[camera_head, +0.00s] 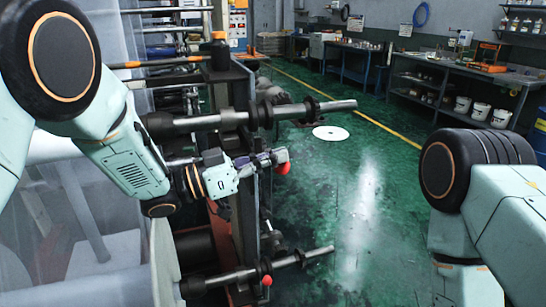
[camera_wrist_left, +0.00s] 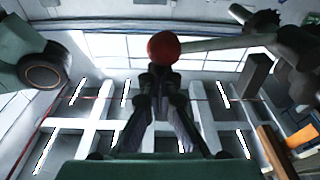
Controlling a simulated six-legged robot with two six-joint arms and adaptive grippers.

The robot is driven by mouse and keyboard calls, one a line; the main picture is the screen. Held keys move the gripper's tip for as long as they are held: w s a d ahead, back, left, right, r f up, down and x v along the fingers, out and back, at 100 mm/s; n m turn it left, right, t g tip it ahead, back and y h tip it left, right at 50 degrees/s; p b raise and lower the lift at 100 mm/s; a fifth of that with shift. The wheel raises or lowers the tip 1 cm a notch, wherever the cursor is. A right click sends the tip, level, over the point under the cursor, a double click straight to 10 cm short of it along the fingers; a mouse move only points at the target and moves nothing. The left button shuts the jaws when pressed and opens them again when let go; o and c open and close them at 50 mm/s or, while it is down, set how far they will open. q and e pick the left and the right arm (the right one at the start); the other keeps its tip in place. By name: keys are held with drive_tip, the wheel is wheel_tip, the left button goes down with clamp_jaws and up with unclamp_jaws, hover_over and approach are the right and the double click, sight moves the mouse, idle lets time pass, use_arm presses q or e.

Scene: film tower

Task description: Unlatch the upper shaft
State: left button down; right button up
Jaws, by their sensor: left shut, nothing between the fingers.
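The upper shaft (camera_head: 290,112) is a grey bar with dark collars, sticking out to the right from the film tower. A red ball knob (camera_head: 283,168) shows just below it. In the left wrist view the red knob (camera_wrist_left: 163,48) sits at the end of a grey lever (camera_wrist_left: 215,43) that runs right to a dark part. My left gripper (camera_head: 275,157) is below the upper shaft, beside the knob. Its fingers (camera_wrist_left: 160,80) are shut and empty, tips close to the knob; I cannot tell whether they touch. My right gripper is out of view.
A lower shaft (camera_head: 290,262) with another red knob (camera_head: 267,281) sticks out below. The tower's dark upright frame (camera_head: 240,180) is close to my left arm. Green floor (camera_head: 350,200) to the right is open. Workbenches (camera_head: 450,85) stand at the back right.

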use_arm(q)
drive_tip(key=shift+s+d+f, duration=0.1)
drive_tip(key=shift+f, duration=0.2)
drive_tip(key=r+p, duration=0.2)
drive_tip(key=r, duration=0.1)
drive_tip(key=r+p, duration=0.2)
drive_tip(key=shift+d, duration=0.35)
drive_tip(key=b+v, duration=0.1)
drive_tip(key=v, duration=0.9)
drive_tip(key=shift+w, duration=0.25)
drive_tip(key=shift+w+a+f, duration=0.1)
drive_tip(key=shift+w+f, duration=0.05)
drive_tip(key=shift+f, duration=0.1)
